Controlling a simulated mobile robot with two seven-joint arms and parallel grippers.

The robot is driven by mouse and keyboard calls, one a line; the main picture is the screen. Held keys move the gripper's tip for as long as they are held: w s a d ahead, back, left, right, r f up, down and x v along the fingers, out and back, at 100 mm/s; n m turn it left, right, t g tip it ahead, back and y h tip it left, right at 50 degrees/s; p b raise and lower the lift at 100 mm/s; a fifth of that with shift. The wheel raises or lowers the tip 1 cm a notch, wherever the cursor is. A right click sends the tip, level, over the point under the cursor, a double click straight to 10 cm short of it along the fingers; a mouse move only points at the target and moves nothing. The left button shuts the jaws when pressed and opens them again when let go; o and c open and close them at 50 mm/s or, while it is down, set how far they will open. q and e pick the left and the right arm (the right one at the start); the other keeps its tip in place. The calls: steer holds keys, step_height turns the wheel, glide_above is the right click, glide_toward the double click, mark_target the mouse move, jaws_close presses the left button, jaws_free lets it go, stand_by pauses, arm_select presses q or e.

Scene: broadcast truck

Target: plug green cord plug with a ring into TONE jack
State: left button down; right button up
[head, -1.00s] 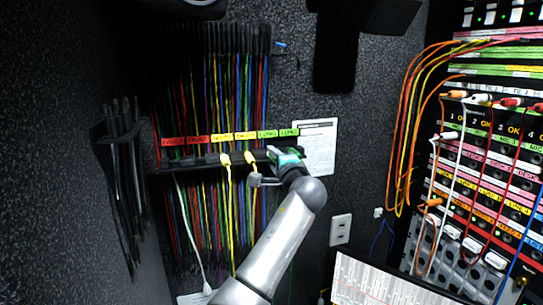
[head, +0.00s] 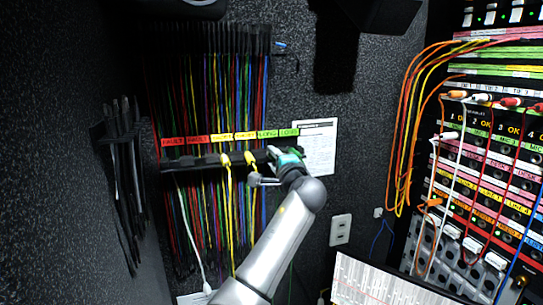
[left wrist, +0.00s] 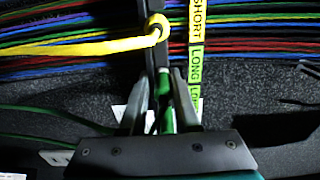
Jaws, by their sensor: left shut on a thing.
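My left gripper (head: 278,157) is at the right end of the dark cord rack, below the green LONG labels. In the left wrist view, its two fingers (left wrist: 160,100) are closed around a green cord plug (left wrist: 167,118), beside the rack's dark bar. A thin green cord (left wrist: 60,118) runs off to the left there. I cannot make out a ring on the plug. The patch panel (head: 480,170) with labelled jack rows is at the right of the head view. I cannot read a TONE label on it. My right gripper is not in view.
Yellow plugs (head: 225,160) hang on the cord rack (head: 185,165) close to the left gripper. Orange and yellow cords (head: 402,130) loop beside the panel. A wall outlet (head: 340,229) and a white sheet (head: 318,150) are on the wall. A white slanted surface (head: 385,285) is below.

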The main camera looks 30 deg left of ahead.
arm_select(q)
steer(key=c, duration=0.9)
jaws_free()
steer(key=shift+r, duration=0.6)
steer(key=o, duration=0.9)
steer(key=shift+f, duration=0.4)
steer(key=b+v, duration=0.3)
steer(key=v, duration=1.2)
steer(key=shift+s+b, duration=0.15)
steer(key=shift+b, duration=0.2)
